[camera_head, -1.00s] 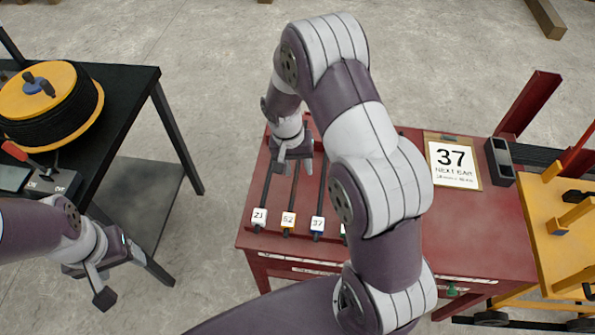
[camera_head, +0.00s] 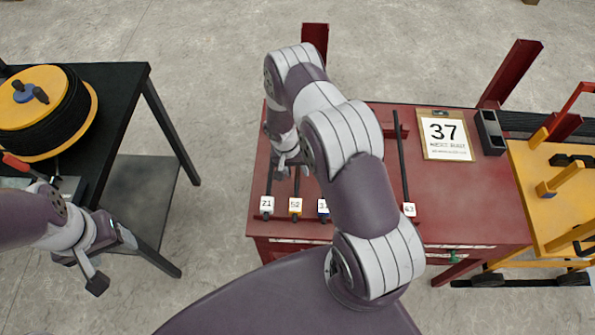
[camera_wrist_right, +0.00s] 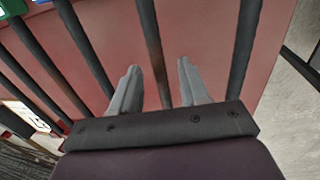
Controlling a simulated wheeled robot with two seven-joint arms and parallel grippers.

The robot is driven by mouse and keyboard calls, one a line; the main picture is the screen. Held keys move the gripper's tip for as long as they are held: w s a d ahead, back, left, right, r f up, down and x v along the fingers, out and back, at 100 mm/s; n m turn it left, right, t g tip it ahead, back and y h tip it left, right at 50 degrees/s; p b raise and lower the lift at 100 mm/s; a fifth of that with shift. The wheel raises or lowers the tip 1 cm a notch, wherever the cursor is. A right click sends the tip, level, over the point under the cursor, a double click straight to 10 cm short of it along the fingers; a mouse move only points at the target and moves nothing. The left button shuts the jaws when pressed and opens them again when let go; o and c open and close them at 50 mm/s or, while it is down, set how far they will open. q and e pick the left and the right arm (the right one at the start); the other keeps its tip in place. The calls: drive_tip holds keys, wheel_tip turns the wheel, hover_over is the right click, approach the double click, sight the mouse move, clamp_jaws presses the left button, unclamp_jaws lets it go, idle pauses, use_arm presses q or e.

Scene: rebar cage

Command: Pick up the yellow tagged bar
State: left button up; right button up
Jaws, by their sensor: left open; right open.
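The yellow tagged bar, a dark bar with a white 52 tag edged in yellow (camera_head: 295,206), lies on the red table (camera_head: 470,215), second from the left. Its far part is hidden behind my right arm. My right gripper (camera_head: 288,163) is open above the left bars. In the right wrist view its two grey fingers (camera_wrist_right: 158,88) stand apart on either side of one dark bar (camera_wrist_right: 150,45), which looks like the second from the table's edge. No contact is visible. My left gripper (camera_head: 112,262) is open and empty by the black table.
Bars tagged 21 (camera_head: 267,204), 37 (camera_head: 323,208) and 63 (camera_head: 409,209) lie alongside. A clipboard reading 37 (camera_head: 445,138) lies at the right. A black table (camera_head: 135,100) with a wire spool (camera_head: 45,110) stands left, a yellow cart (camera_head: 550,210) right.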

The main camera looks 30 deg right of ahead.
clamp_jaws()
drive_tip(key=shift+r, duration=0.1)
idle(1.2)
